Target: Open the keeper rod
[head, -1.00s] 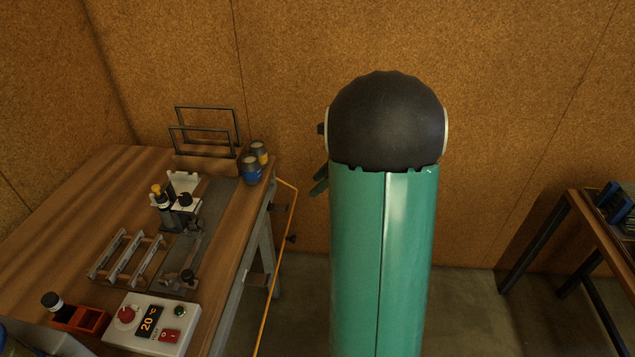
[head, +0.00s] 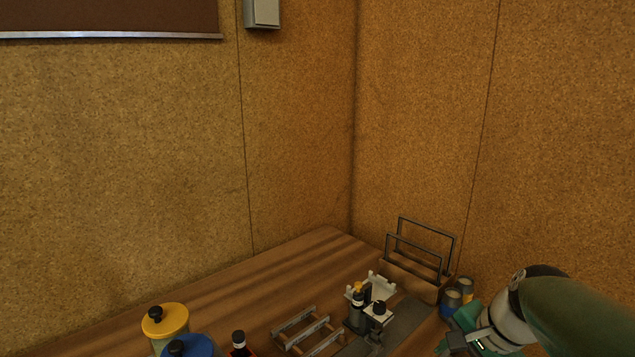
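No part can be clearly told as the keeper rod at this size. A small fixture (head: 380,286) with a white notched bracket stands on the wooden bench, with a yellow-topped black part (head: 357,299) and a black-knobbed part (head: 378,313) in front of it. A low metal frame with crossbars (head: 309,332) lies to its left. My gripper (head: 458,333), with teal parts, is at the lower right, right of the fixture and apparently apart from it. Its fingertips are too small and partly hidden to show whether they are open.
A wooden holder with two dark upright frames (head: 420,251) stands at the back right, beside two small cans (head: 457,294). Yellow-lidded (head: 167,320) and blue-lidded (head: 190,346) jars and a black-capped bottle (head: 239,343) stand at the front. The bench's back left (head: 270,280) is clear.

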